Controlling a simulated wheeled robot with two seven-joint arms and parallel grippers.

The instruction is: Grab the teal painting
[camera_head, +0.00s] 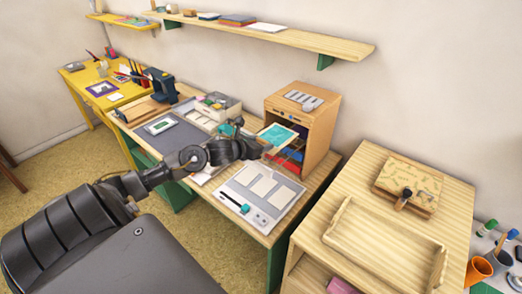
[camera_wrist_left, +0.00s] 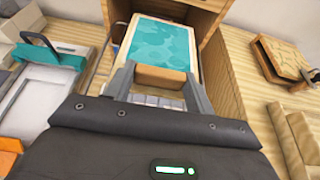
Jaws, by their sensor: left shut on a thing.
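The teal painting (camera_head: 278,135) is a flat teal picture with a pale border, at the open front of the wooden cabinet (camera_head: 318,128). In the left wrist view the teal painting (camera_wrist_left: 160,45) lies straight ahead of my left gripper (camera_wrist_left: 160,78), partly inside the cabinet. My left gripper (camera_head: 262,147) is shut on the painting's near edge, where a tan wooden piece shows between the fingers. Whether the painting still rests on a shelf is hidden. My right gripper is in neither view.
A grey board with pale cards (camera_head: 262,190) lies on the table before the cabinet. A box of supplies (camera_head: 218,106) stands left of it. At right, a wooden tray (camera_head: 385,250) and a wooden box (camera_head: 410,185) sit on another table. A wall shelf (camera_head: 300,40) runs above.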

